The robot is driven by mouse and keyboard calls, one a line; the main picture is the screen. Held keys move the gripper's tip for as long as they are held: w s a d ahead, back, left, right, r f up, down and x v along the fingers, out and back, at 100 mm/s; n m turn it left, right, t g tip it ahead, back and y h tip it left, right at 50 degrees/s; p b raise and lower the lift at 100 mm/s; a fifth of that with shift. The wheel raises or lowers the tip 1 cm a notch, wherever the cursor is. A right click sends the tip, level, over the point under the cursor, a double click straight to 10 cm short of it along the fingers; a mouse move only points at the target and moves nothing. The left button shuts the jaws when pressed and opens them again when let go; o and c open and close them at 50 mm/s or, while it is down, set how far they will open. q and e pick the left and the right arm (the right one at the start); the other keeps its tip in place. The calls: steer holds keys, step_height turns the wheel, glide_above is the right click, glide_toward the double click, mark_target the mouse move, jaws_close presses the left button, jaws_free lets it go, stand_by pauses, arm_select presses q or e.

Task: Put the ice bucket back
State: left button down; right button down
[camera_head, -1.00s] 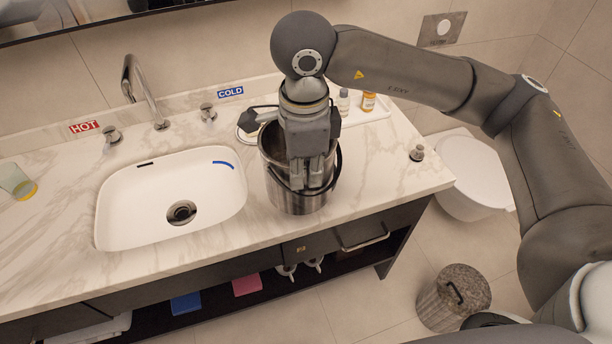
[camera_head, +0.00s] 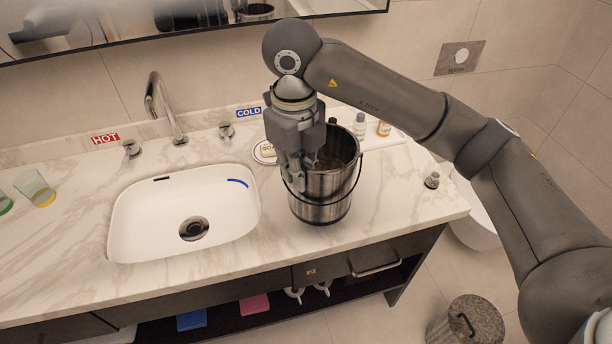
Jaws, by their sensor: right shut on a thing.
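The ice bucket (camera_head: 332,196) is a shiny metal pail with a dark band and a thin wire handle. It is upright at the right part of the marble counter, right of the sink. My right gripper (camera_head: 297,180) points down at the bucket's left rim, and its fingers are shut on the bucket there. The exact grip point is partly hidden by the fingers. I cannot tell whether the bucket's base touches the counter. My left gripper is not in view.
The white sink (camera_head: 130,220) lies left of the bucket, with a faucet (camera_head: 165,105) behind. A soap dish (camera_head: 265,152) and small bottles (camera_head: 359,124) stand near the wall. Glasses (camera_head: 36,188) stand at the far left. A lidded bin (camera_head: 466,322) stands on the floor.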

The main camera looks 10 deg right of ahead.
steer(key=w, duration=0.1)
steer(key=w+d+f, duration=0.1)
steer(key=w+p, duration=0.1)
steer(key=w, duration=0.1)
steer(key=shift+d+f, duration=0.2)
steer(key=shift+f, duration=0.2)
steer(key=w+f, duration=0.1)
steer(key=w+d+f+p, duration=0.1)
steer(key=f, duration=0.1)
steer(key=w+f, duration=0.2)
steer(key=shift+d+f+p, duration=0.15)
steer(key=shift+p, duration=0.25)
step_height(320, 180, down, 3)
steer(key=shift+r+p, duration=0.1)
steer(key=shift+p, duration=0.95)
steer(key=shift+f, duration=0.35)
steer(key=c, duration=2)
jaws_free()
steer(key=shift+f+b, duration=0.15)
steer(key=shift+b, duration=0.15)
steer(key=o, duration=0.5)
steer(key=shift+c, duration=0.2)
